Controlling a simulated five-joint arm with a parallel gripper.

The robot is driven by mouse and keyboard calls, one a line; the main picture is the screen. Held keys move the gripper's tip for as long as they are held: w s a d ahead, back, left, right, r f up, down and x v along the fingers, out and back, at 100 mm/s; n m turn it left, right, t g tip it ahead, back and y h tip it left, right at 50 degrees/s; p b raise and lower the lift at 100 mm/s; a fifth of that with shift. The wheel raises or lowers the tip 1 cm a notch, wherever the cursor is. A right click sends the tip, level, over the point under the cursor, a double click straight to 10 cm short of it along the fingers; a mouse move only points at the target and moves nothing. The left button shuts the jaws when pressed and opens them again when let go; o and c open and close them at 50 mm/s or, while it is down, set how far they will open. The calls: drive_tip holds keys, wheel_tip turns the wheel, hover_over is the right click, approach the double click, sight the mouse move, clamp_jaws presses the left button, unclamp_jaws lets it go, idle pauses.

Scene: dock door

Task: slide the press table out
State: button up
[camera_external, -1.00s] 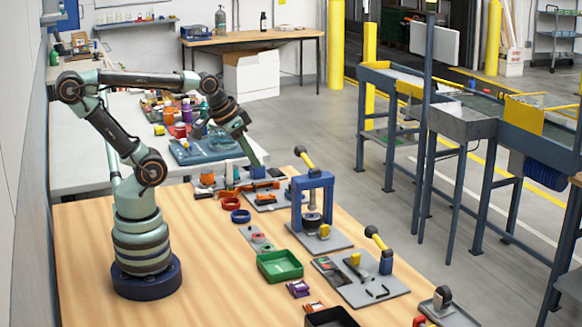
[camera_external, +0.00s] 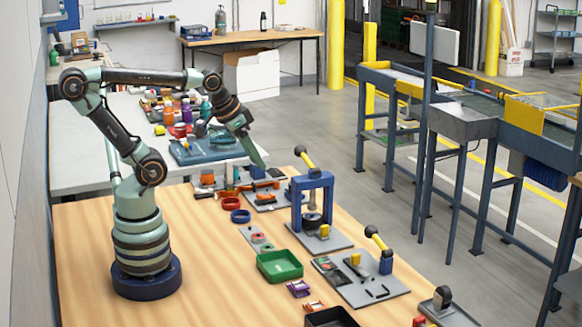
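The press is a blue upright frame (camera_external: 314,181) with a lever that ends in a yellow-and-black grip, standing on a grey base plate on the wooden table. Between its posts sits a dark round part (camera_external: 311,219), which I take to be on the press table. A yellow block (camera_external: 324,231) is at the front of it. The exact outline of the press table is too small to tell. My gripper (camera_external: 258,157) is in the air, left of and behind the press, apart from it. Its fingers are too small to show whether they are open or shut.
Close to my gripper are a fixture with orange parts (camera_external: 259,186) and red and blue rings (camera_external: 240,216). A green tray (camera_external: 279,265) lies in front of the press. A second lever fixture (camera_external: 362,281) stands to its right. The table's left front is clear.

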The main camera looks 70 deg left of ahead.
drive_tip(key=w+f+g, duration=0.1)
drive_tip(key=w+g, duration=0.2)
drive_tip(key=w, duration=0.7)
drive_tip(key=g, duration=0.2)
hover_over(325, 226)
wheel_tip(325, 226, down, 10)
drive_tip(key=f, duration=0.1)
wheel_tip(325, 226, down, 11)
drive_tip(key=shift+a+f, duration=0.1)
drive_tip(key=shift+a, duration=0.05)
clamp_jaws()
idle(0.8)
